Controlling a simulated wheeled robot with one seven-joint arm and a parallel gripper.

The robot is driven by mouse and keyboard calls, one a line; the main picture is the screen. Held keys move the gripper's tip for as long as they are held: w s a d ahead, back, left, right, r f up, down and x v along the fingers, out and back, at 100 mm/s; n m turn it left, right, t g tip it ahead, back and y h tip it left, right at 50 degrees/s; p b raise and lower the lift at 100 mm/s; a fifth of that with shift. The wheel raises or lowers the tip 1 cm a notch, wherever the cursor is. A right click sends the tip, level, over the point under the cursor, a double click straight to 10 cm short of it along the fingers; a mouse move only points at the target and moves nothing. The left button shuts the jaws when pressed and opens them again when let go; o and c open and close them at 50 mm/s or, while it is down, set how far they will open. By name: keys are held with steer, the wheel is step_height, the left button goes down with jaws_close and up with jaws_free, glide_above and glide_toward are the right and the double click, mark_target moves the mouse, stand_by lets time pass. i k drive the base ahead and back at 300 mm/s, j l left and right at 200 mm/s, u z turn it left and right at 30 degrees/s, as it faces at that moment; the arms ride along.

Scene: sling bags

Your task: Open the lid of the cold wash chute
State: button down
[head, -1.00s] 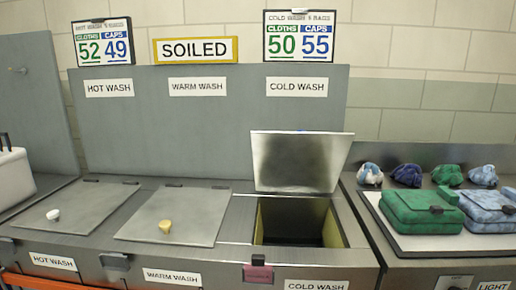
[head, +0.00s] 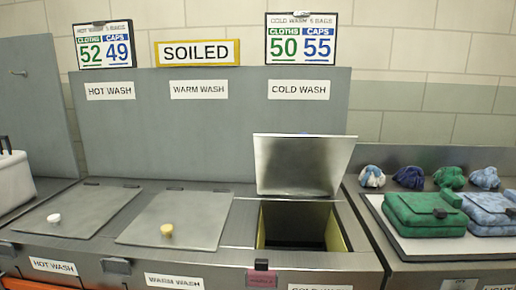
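The cold wash chute's lid (head: 303,166) stands raised, hinged at the back and leaning a little backward. Below it the chute opening (head: 297,226) is uncovered and dark inside, with a yellowish inner wall on its right. The "COLD WASH" label (head: 298,90) is on the grey back panel above. My gripper is not in this view.
The warm wash lid (head: 175,219) and hot wash lid (head: 78,211) lie shut to the left, each with a knob. A white container (head: 14,182) stands far left.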

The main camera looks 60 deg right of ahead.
mark_target(302, 163)
steer(key=i, duration=0.95)
